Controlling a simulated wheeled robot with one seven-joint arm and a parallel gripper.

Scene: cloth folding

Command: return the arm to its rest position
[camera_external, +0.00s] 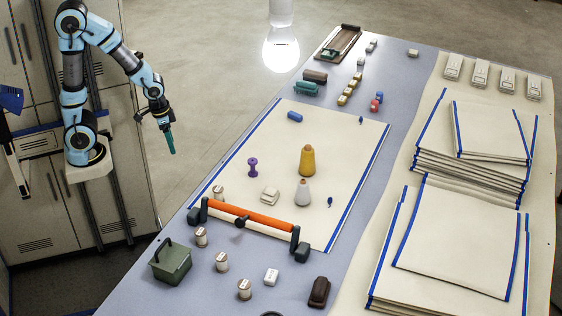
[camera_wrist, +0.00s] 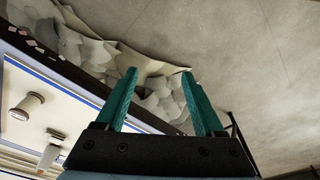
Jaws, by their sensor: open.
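My arm (camera_external: 104,45) is light blue and black and is mounted on a column at the left in the external view. It is raised and bent, with its wrist hanging down. My gripper (camera_external: 171,143) points down over bare floor, to the left of the table and apart from it. In the wrist view its two teal fingers (camera_wrist: 162,95) stand apart with nothing between them, so it is open and empty.
The long table (camera_external: 150,255) holds a cream cloth (camera_external: 340,140) with spools and an orange roller (camera_external: 250,217) on it. Folded cloth stacks (camera_external: 465,235) lie at the right. A lit bulb (camera_external: 281,52) hangs above. Crumpled pale sheets (camera_wrist: 85,45) lie below the table edge.

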